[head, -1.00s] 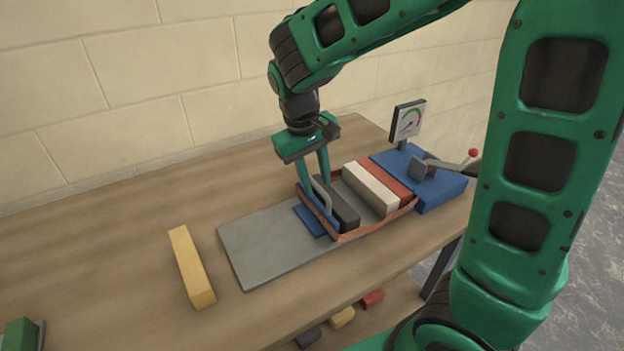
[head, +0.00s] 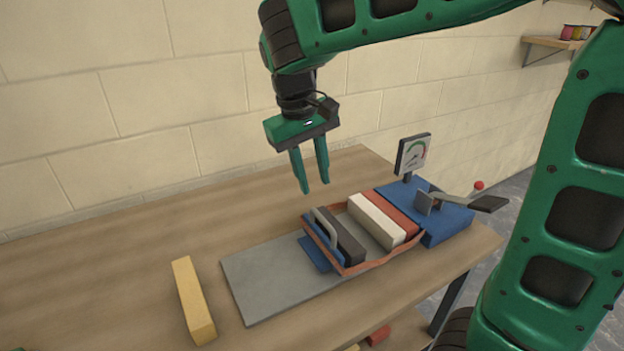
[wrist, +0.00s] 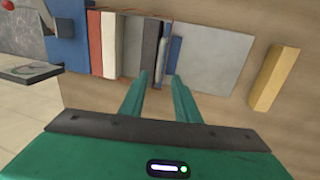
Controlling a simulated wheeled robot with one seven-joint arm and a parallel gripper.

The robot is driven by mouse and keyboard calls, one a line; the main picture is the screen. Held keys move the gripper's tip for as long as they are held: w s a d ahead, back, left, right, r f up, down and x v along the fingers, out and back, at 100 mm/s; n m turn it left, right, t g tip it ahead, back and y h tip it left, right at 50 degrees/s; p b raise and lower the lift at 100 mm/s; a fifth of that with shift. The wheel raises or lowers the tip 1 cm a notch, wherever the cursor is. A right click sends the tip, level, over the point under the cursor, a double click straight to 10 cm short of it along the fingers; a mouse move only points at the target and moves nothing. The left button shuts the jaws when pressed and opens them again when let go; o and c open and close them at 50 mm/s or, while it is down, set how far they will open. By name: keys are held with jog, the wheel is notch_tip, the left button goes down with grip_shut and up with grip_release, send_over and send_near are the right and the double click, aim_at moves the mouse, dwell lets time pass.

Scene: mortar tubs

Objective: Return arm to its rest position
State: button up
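My gripper (head: 316,188) is open and empty. It hangs with its fingers pointing down, above and behind the strapped stack on the bench. In the wrist view its two green fingers (wrist: 157,78) are spread apart, with nothing between them. The stack holds a dark block (head: 345,243), a white block (head: 377,218) and a red block (head: 390,208). A reddish band (head: 384,262) runs round them. A blue plate with a grey handle (head: 325,227) stands at the stack's left end.
A grey plate (head: 262,285) lies under the stack. A blue unit (head: 447,217) with a dial gauge (head: 413,154) and a red-knobbed lever (head: 479,186) stands at the right. A yellow block (head: 194,300) lies at left. A block wall (head: 150,130) rises behind the bench.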

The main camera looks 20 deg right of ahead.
jog(key=s+d+f+m, duration=0.15)
jog(key=s+d, duration=0.35)
jog(key=d, duration=0.5)
jog(key=s+d+f+m+y, duration=0.1)
jog(key=s+d+f+m, duration=0.2)
jog(key=s, duration=0.6)
jog(key=s+d+f+m+y, duration=0.1)
jog(key=s+d+f+m, duration=0.2)
jog(key=s+d, duration=0.4)
jog(key=shift+s+d+f+m, duration=0.25)
jog(key=shift+s+m, duration=0.1)
jog(key=shift+s, duration=0.75)
